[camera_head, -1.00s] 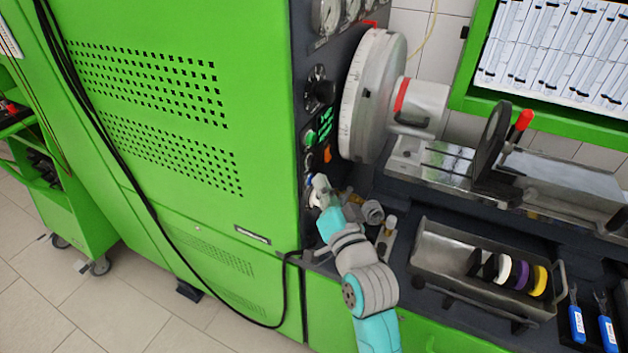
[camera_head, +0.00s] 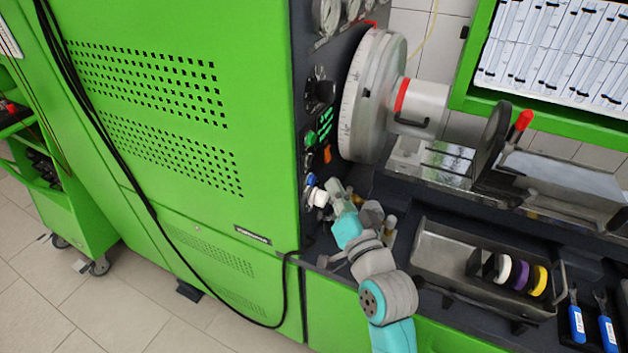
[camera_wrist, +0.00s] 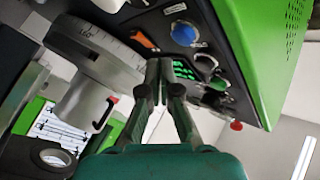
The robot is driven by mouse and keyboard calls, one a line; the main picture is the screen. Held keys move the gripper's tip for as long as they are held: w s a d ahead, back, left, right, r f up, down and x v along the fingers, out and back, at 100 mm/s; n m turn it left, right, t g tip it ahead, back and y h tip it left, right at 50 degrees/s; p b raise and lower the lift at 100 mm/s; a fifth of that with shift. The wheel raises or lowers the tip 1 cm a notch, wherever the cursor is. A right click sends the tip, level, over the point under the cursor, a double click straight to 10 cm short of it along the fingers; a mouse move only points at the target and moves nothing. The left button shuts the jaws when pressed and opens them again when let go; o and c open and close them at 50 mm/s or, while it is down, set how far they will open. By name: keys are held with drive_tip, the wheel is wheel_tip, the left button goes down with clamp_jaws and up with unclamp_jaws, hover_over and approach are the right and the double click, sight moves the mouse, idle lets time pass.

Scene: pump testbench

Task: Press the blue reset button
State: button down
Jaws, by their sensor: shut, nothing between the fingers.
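The blue button (camera_head: 310,180) is a round cap low on the dark control panel, near the edge of the green cabinet. It also shows in the wrist view (camera_wrist: 183,33), above and right of my fingertips. My gripper (camera_wrist: 160,68) is shut and empty, its fingertips together in front of the panel. In the wrist view they overlap the panel near the green switches (camera_wrist: 183,70). In the head view my gripper (camera_head: 334,187) is just right of the blue button, with a gap between them. The button is not covered in either view.
An orange switch (camera_wrist: 144,40) and a white-ringed button (camera_wrist: 205,62) are near the blue button. The large dial wheel (camera_head: 372,95) juts out above. A metal tray (camera_head: 440,257) with coloured discs stands to the right on the bench.

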drive_tip(key=d, duration=0.1)
drive_tip(key=s+d, duration=0.1)
drive_tip(key=d, duration=0.1)
drive_tip(key=shift+s+d, duration=0.15)
drive_tip(key=shift+d, duration=0.1)
idle(0.7)
drive_tip(key=s+d+f+h, duration=0.3)
drive_tip(key=s+d+f, duration=0.2)
drive_tip(key=s+f, duration=0.4)
drive_tip(key=s+d+f+h, duration=0.3)
drive_tip(key=s+d+f, duration=0.2)
drive_tip(key=s+f, duration=0.4)
drive_tip(key=s+d+n+g+h, duration=0.1)
drive_tip(key=s+d, duration=0.1)
drive_tip(key=s, duration=1.1)
drive_tip(key=s+d+n+g+h, duration=0.1)
drive_tip(key=s+d+g, duration=0.1)
drive_tip(key=s, duration=1.2)
drive_tip(key=shift+d+r, duration=0.2)
drive_tip(key=shift+d, duration=0.45)
